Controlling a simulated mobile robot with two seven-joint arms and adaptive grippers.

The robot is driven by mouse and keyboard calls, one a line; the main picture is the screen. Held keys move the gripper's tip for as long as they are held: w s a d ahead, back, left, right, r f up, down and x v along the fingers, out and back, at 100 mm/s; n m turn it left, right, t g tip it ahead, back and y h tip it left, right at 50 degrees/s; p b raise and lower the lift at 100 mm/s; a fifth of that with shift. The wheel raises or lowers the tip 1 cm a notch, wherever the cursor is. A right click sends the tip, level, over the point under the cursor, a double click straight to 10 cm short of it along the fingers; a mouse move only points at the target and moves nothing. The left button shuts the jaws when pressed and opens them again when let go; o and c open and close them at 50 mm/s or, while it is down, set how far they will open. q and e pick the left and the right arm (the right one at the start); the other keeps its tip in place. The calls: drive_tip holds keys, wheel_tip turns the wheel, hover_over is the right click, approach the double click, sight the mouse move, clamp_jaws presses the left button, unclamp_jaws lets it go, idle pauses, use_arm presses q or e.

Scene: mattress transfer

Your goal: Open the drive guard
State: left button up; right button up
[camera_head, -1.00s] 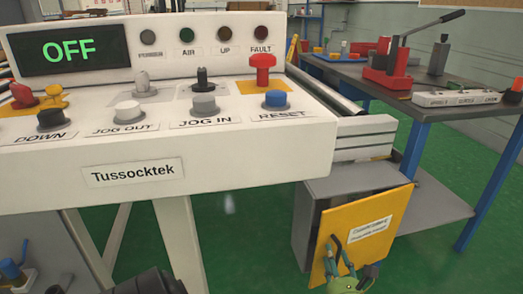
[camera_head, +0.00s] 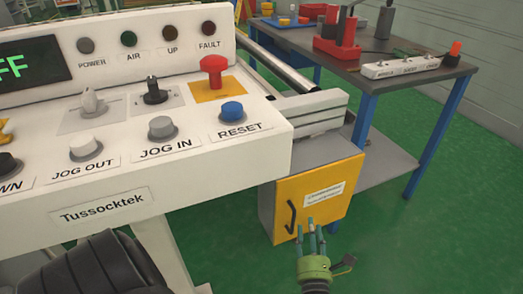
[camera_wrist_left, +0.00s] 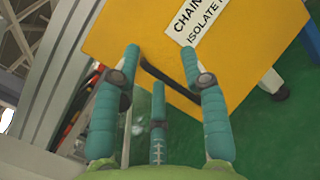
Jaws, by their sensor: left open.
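The drive guard is a yellow panel (camera_head: 330,178) with a white label and a black bar handle (camera_head: 290,217) near its left edge. It appears to lie shut against the front of a grey housing. My left gripper (camera_head: 316,234), green with teal fingers, is in front of the panel's lower part, a little right of and below the handle. In the left wrist view the open fingers (camera_wrist_left: 160,65) are spread, and the handle (camera_wrist_left: 168,82) crosses between and beyond their tips. I cannot tell whether any finger touches it. My right gripper is not in view.
A white control console (camera_head: 150,160) with buttons and switches stands left of and above the guard. A dark workbench (camera_head: 400,80) with blue legs and a lower shelf is at the right. The green floor (camera_head: 440,230) right of the guard is clear.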

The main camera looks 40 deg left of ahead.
use_arm(q)
drive_tip(key=s+d+m+t+h+p, duration=0.1)
drive_tip(key=d+m+h+p, duration=0.2)
drive_tip(key=m+h+p, duration=0.6)
drive_tip(key=s+d+m+t+h+p, duration=0.1)
drive_tip(key=s+d+m+h+p, duration=0.2)
drive_tip(key=m+p, duration=0.7)
drive_tip(key=s+f+m+g+h+p, duration=0.1)
drive_tip(key=s+f+m+g+p, duration=0.2)
drive_tip(key=s+m+g+p, duration=0.2)
drive_tip(key=s+f+m+g+h+p, duration=0.1)
drive_tip(key=s+f+m+g+p, duration=0.2)
drive_tip(key=s+m, duration=0.9)
drive_tip(key=shift+s+f+g+h+p, duration=0.35)
drive_tip(key=shift+s+g+p, duration=1)
drive_tip(key=shift+s, duration=0.5)
